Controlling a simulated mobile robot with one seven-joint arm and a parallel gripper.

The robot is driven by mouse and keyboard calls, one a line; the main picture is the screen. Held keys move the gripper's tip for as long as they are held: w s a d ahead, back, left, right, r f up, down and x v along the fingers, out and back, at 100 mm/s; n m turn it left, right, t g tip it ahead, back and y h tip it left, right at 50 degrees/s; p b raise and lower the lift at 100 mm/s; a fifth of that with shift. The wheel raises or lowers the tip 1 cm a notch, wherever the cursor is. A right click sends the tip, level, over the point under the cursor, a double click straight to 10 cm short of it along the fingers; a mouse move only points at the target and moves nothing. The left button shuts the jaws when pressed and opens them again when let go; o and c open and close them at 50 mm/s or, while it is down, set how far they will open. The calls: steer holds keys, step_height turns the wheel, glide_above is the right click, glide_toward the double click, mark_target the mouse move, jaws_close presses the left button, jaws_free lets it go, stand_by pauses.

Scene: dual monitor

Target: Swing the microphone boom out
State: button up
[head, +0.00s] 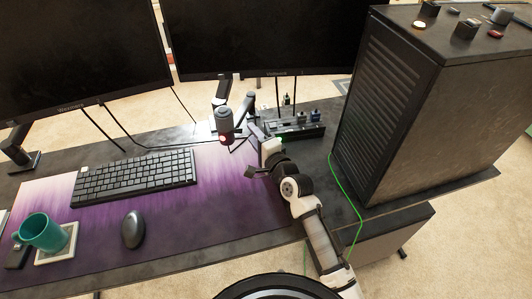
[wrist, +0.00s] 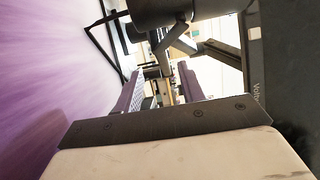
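The microphone (head: 225,125) is a dark grey cylinder with a small red mark, hanging above the purple mat between the two monitors. Its jointed boom (head: 245,107) shows beside and above it. My gripper (head: 255,129) is just right of the microphone, near the boom's lower part. In the wrist view the microphone (wrist: 165,10) is a large dark cylinder at the top, with boom links (wrist: 178,42) beneath it. My gripper's fingers (wrist: 160,84) are apart there, with a gap between them. Whether a finger touches the boom, I cannot tell.
A black PC case (head: 385,105) stands close on the right. A green cable (head: 347,200) hangs by my arm. A small black organizer (head: 300,130) is behind my gripper. The keyboard (head: 135,177), mouse (head: 133,228) and teal mug (head: 42,232) are left. The mat's middle is clear.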

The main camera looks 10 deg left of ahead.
steer(key=b+v, duration=0.1)
steer(key=v, duration=0.3)
steer(key=shift+s+d+f+b, duration=0.1)
steer(key=shift+s+d+b, duration=0.15)
steer(key=shift+d+b, duration=0.05)
steer(key=shift+v, duration=0.8)
steer(key=shift+s, duration=0.1)
steer(key=shift+c, duration=0.3)
